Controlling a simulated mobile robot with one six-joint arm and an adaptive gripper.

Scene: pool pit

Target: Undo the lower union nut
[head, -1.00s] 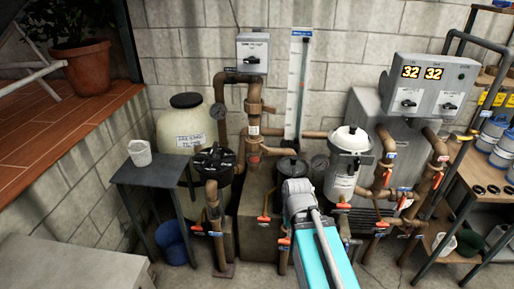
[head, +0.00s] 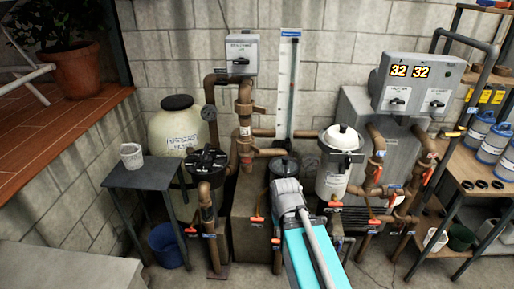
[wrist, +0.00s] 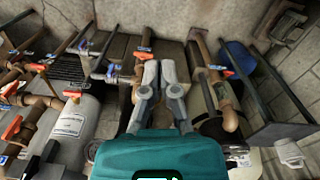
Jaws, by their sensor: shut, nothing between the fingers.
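Brown pipework with thick collars stands at the back wall. The central upright pipe (head: 244,118) shows several collars in the head view. I cannot tell for certain which is the lower union nut. My gripper (wrist: 160,68) shows in the wrist view, its two grey fingers close together and empty. Brown pipes, including one pipe (wrist: 207,92) right of the fingers, lie beyond it, and no contact is visible. In the head view my arm hides the gripper and part of the pipework behind it.
A black-lidded filter (head: 206,160) and a white canister (head: 335,170) stand left and right of my arm. A dark table (head: 140,176) holds a white cup (head: 131,155); a blue bucket (head: 167,245) is on the floor. Red valve handles stick out low down. Shelves (head: 475,185) stand right.

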